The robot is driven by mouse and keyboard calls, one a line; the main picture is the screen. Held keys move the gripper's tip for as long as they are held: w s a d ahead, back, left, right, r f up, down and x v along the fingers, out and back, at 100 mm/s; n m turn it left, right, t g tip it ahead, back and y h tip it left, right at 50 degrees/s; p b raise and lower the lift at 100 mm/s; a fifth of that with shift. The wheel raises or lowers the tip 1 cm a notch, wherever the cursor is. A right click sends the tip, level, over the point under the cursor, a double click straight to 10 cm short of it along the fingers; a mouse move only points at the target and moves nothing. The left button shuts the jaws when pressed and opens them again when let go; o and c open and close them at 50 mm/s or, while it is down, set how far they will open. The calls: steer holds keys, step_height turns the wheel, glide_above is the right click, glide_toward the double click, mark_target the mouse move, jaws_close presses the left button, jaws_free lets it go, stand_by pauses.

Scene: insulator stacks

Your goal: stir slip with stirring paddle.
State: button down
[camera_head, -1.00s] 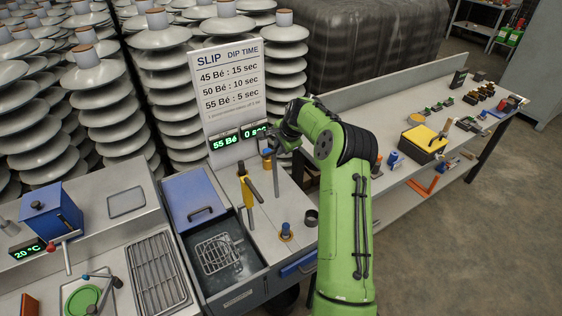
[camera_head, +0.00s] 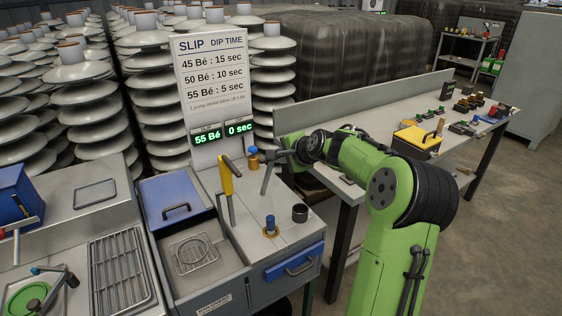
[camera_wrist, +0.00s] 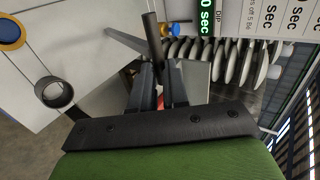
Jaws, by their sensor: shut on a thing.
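My gripper (camera_head: 284,152) is shut on a dark grey rod-like tool (camera_head: 267,177), apparently the stirring paddle, above the right part of the counter. The tool hangs down, slightly tilted; whether its lower end touches the counter I cannot tell. In the wrist view a dark rod (camera_wrist: 152,38) shows between the fingers (camera_wrist: 158,84). The basin (camera_head: 172,251), apparently the slip tank, is left of the gripper with a wire rack (camera_head: 193,254) in it. Its slip surface is hard to make out. The sign (camera_head: 212,95) displays 55 Bé and 0 sec.
A yellow-handled lever (camera_head: 228,182) stands between basin and gripper. Blue-topped knobs (camera_head: 270,224) and a dark ring cup (camera_head: 300,213) are on the counter. A blue lid (camera_head: 175,200) lies behind the basin. Insulator stacks (camera_head: 155,90) stand behind; a workbench (camera_head: 385,165) is right.

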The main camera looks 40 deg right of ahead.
steer(key=shift+s+f, duration=0.15)
steer(key=shift+f, duration=0.25)
steer(key=c, duration=1.3)
jaws_free()
steer(key=shift+o, duration=0.9)
steer(key=shift+r, duration=0.15)
steer(key=p+v, duration=0.4)
steer(key=v, duration=1.1)
steer(key=shift+s+r, duration=0.15)
steer(key=shift+s, duration=0.15)
